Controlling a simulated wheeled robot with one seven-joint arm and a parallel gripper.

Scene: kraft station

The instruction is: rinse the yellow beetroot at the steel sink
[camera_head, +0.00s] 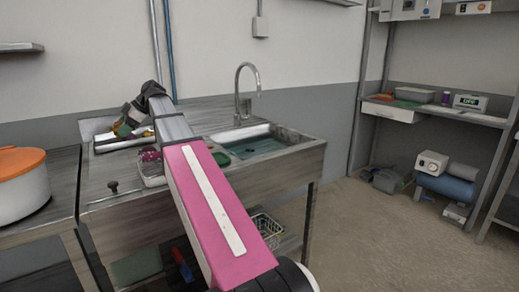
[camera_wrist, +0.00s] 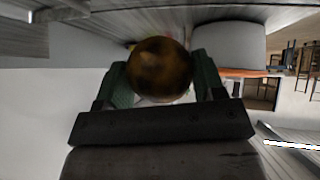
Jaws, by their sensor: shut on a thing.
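My gripper (camera_wrist: 159,66) is shut on a round, dark yellow-brown vegetable, the yellow beetroot (camera_wrist: 160,78), with its green fingers on either side of it in the wrist view. In the head view my gripper (camera_head: 123,128) is at the far left end of the steel counter, above a metal tray; the beetroot is hard to make out there. The steel sink (camera_head: 300,146) is to the right of my gripper, with a teal-looking bottom in its basin. A curved tap (camera_head: 239,95) stands at the back of the sink. My arm hides part of the counter.
A small container (camera_head: 152,176) with dark pink items sits on the counter left of my arm. A pot with an orange lid (camera_head: 20,160) stands at the far left. A wire basket (camera_head: 268,228) is below the sink.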

